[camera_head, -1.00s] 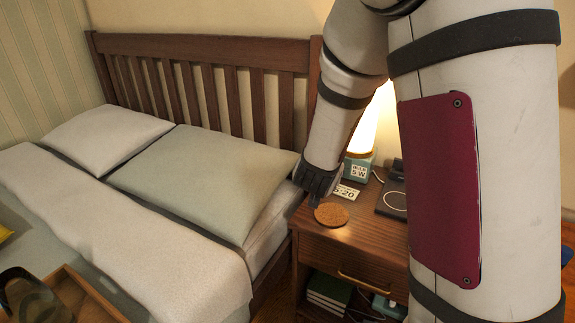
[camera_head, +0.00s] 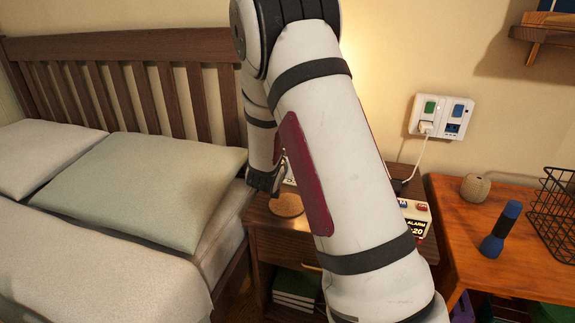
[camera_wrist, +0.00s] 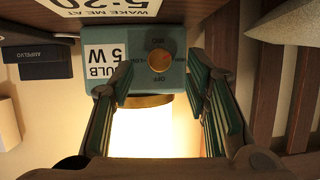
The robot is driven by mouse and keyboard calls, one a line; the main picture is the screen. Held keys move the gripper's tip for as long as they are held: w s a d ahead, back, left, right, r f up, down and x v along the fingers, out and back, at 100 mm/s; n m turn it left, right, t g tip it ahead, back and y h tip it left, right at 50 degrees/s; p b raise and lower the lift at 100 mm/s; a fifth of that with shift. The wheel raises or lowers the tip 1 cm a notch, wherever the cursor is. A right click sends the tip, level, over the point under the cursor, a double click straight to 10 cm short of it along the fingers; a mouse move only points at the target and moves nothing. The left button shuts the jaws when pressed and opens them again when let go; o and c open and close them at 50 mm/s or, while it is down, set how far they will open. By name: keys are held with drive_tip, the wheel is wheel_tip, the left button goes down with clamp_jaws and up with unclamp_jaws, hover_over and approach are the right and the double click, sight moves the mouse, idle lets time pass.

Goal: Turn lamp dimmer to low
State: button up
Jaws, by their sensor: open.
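The lamp's teal base (camera_wrist: 135,55) shows upside down in the wrist view, with a round brass-coloured dimmer knob (camera_wrist: 160,60) on its face. Small dark words, including OFF, surround the knob; its exact setting is hard to read. A white "BULB 5 W" label sits beside it. The glowing shade (camera_wrist: 141,132) is lit. My gripper (camera_wrist: 161,66) is open, with one finger on each side of the knob in the picture; no contact is visible. In the head view my gripper (camera_head: 265,182) is over the nightstand (camera_head: 270,235), and my arm hides the lamp.
A white "WAKE ME AT 5:20" card (camera_wrist: 105,8) lies near the base. A cork coaster (camera_head: 287,205) is below my gripper. The bed (camera_head: 110,240) is left. A desk (camera_head: 520,262) with a blue flashlight (camera_head: 501,230) and wire basket (camera_head: 555,215) is right.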

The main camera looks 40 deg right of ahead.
drive_tip(key=shift+b+x, duration=0.35)
drive_tip(key=shift+x, duration=1.25)
clamp_jaws()
